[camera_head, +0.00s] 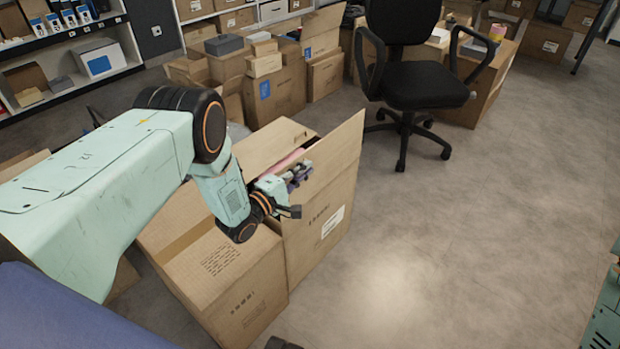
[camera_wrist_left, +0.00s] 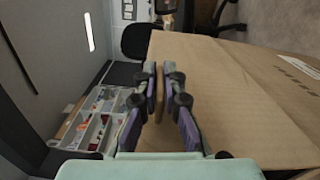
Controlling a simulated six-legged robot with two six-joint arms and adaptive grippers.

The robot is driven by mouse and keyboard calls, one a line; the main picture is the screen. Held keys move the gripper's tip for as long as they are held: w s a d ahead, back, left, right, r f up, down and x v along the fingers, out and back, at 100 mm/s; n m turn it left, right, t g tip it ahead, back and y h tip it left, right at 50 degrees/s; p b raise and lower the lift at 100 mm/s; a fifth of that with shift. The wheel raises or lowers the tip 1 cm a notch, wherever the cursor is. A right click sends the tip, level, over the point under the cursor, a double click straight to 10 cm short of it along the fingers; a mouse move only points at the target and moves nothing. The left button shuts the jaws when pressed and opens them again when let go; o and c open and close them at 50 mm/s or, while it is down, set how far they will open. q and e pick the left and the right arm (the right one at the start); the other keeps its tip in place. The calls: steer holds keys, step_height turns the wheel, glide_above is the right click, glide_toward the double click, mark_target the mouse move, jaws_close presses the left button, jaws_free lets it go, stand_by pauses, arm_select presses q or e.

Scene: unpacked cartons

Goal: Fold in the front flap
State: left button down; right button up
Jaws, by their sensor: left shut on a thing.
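An open brown cardboard carton (camera_head: 320,225) stands on the floor in the middle of the head view. Its raised flap (camera_head: 337,150) sticks up and leans outward on the right side, and it fills much of the left wrist view as a broad brown sheet (camera_wrist_left: 245,85). My left gripper (camera_head: 298,176) is at the flap's left edge, above the carton opening. In the left wrist view its fingers (camera_wrist_left: 160,80) are close together with the edge of the cardboard between them. The gripper and arm hide part of the opening. My right gripper is not seen.
A closed carton (camera_head: 225,275) stands against the open one at the front left. Several cartons (camera_head: 275,90) are stacked behind it. A black office chair (camera_head: 415,80) stands at the back right. The floor (camera_head: 460,230) to the right is clear.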

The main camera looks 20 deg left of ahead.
arm_select(q)
steer(key=shift+w+a+r, duration=0.2)
steer(key=shift+w+a, duration=0.05)
steer(key=shift+a, duration=0.15)
steer(key=c, duration=1.5)
jaws_free()
steer(key=shift+f, duration=0.1)
steer(key=shift+o, duration=0.2)
steer(key=shift+s+a, duration=0.1)
steer(key=shift+s, duration=0.05)
steer(key=v, duration=1.1)
steer(key=shift+s, duration=0.4)
steer(key=shift+a, duration=0.1)
